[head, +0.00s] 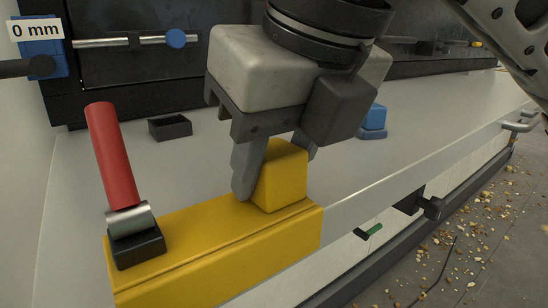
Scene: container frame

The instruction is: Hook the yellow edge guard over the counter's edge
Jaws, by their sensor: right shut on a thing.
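The yellow edge guard (220,256) is a long angled piece with a raised block on top (284,180). It lies along the front edge of the grey counter (400,124), its front face hanging down over the edge. Whether it sits fully down on the counter, I cannot tell. My right gripper (276,172) points down from above and is shut on the guard's raised block, one finger on its left side and the other mostly hidden behind it. My left gripper is not in view.
A red-handled clamp (113,160) with a black base stands at the guard's left end. A small black block (170,127) and a blue object (374,122) lie farther back. A black knob (431,207) juts out below the counter edge. Debris litters the floor at right.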

